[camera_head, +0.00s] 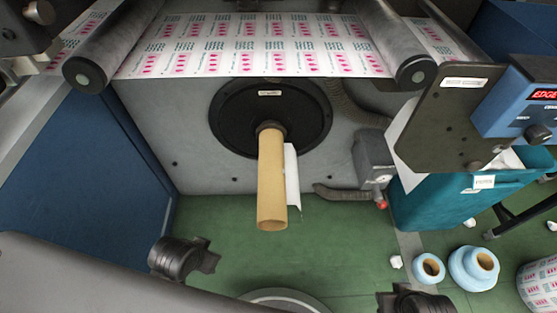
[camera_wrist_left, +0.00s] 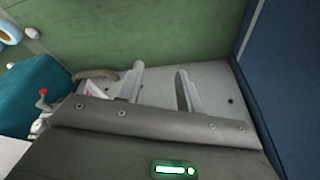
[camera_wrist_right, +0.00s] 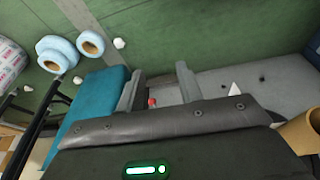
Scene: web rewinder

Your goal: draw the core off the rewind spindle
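The core (camera_head: 272,185) is a plain tan cardboard tube on the rewind spindle, in front of a round black disc (camera_head: 232,118) on the grey machine face. It points toward me, and its near end is free. A white strip of web (camera_head: 292,175) hangs along its right side. The core shows at the right edge of the right wrist view (camera_wrist_right: 301,132). My left gripper (camera_head: 203,261) is open and empty, below and left of the core. My right gripper (camera_head: 412,300) is open and empty, low and right of it. Neither touches the core.
Printed web (camera_head: 250,45) runs over rollers (camera_head: 412,72) above the spindle. A dark plate (camera_head: 455,115) with a blue control box (camera_head: 515,110) and a teal bin (camera_head: 440,205) stand right. A blue panel (camera_head: 85,165) stands left. Several rolls lie on the green floor (camera_head: 340,235).

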